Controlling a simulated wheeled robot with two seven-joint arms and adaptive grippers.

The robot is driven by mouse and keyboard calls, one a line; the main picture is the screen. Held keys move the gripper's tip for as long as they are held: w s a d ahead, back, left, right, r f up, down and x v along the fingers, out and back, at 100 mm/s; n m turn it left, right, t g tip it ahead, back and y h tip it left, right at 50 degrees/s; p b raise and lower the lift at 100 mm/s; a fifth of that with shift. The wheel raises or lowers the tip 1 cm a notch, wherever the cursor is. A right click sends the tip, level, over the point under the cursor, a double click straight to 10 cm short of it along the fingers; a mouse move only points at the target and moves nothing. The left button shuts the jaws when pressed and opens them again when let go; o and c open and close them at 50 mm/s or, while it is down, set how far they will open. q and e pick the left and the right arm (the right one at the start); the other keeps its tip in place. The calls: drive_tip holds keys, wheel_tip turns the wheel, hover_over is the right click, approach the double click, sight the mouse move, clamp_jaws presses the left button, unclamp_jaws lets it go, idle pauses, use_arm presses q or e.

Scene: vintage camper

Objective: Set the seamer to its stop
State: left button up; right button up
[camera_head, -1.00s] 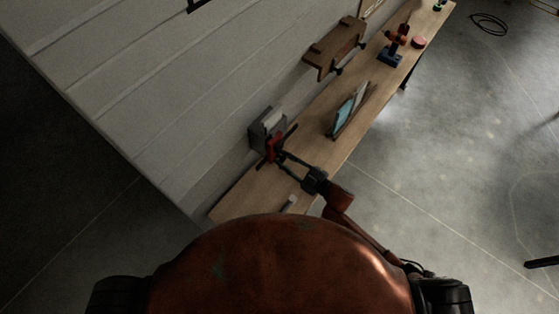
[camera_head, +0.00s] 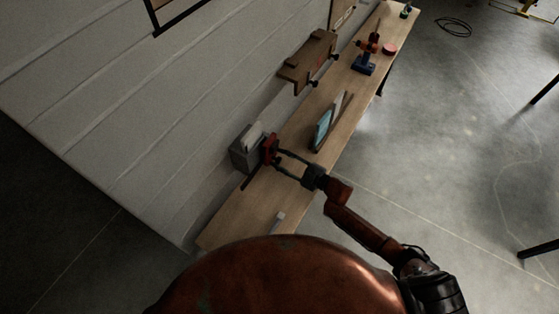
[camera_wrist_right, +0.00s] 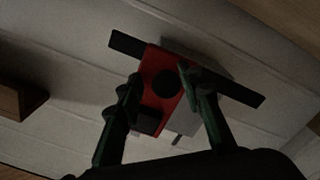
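The seamer (camera_head: 246,150) is a grey box against the white wall, above the bench's near end. Its red slider (camera_head: 269,148) rides on a dark bar (camera_head: 250,178), whose lower end shows bare. My right gripper (camera_head: 276,153) reaches it from the right. In the right wrist view the red slider (camera_wrist_right: 163,88) sits between the two fingertips of my right gripper (camera_wrist_right: 161,82), which appear to touch its sides. The dark bar (camera_wrist_right: 240,90) sticks out on both sides of it, longer to the right. My left gripper is not in view.
The narrow wooden bench (camera_head: 233,213) runs along the wall. Upright panels (camera_head: 324,128), a blue and red device (camera_head: 365,62) and a red disc (camera_head: 389,48) stand farther along. A wooden wall fixture (camera_head: 308,62) juts out above. Open floor lies to the right.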

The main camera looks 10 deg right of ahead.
drive_tip(key=shift+o, duration=0.4)
drive_tip(key=shift+s+a, duration=0.1)
drive_tip(key=shift+a, duration=0.1)
drive_tip(key=v, duration=1.2)
